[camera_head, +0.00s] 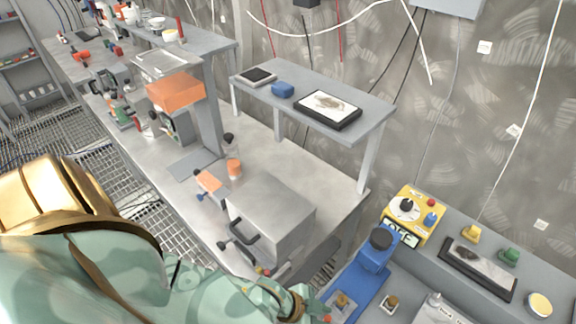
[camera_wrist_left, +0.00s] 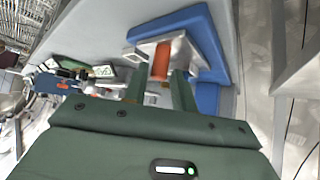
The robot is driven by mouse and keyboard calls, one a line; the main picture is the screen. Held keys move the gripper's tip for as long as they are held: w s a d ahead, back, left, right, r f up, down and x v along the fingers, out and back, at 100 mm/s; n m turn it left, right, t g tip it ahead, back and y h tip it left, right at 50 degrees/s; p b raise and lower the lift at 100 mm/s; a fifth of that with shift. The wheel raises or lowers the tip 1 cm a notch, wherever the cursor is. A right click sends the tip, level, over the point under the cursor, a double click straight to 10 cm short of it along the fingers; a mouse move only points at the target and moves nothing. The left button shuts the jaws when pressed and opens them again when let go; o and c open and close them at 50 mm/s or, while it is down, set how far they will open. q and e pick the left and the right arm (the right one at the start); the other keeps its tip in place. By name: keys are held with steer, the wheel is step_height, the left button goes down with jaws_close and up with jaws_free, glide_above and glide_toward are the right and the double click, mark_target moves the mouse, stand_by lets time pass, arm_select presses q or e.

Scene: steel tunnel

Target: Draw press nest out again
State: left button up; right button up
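The blue press (camera_head: 372,262) stands on the grey bench at the lower right, with a dark round knob on top. A small brass-coloured piece (camera_head: 341,301) shows low on its front. In the left wrist view a pale metal nest (camera_wrist_left: 182,48) sits against the blue press body (camera_wrist_left: 205,75), with an orange part (camera_wrist_left: 160,62) at its near end. My left gripper (camera_wrist_left: 160,82) has its two green fingers apart, one on either side of the orange part. Whether they touch it is unclear. In the head view this gripper (camera_head: 312,303) is beside the press's front. My right gripper is out of view.
A yellow control box (camera_head: 412,215) stands behind the press. A dark-framed tray (camera_head: 477,268) and coloured knobs lie to its right. A grey box with a black handle (camera_head: 270,215) is left of the press. A raised shelf (camera_head: 370,118) stands behind.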

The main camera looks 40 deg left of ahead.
arm_select(q)
steer(key=p+v, duration=0.2)
steer(key=v, duration=1.2)
steer(key=shift+s+a+r+p, duration=0.15)
steer(key=shift+s+r+p, duration=0.05)
steer(key=shift+p, duration=0.15)
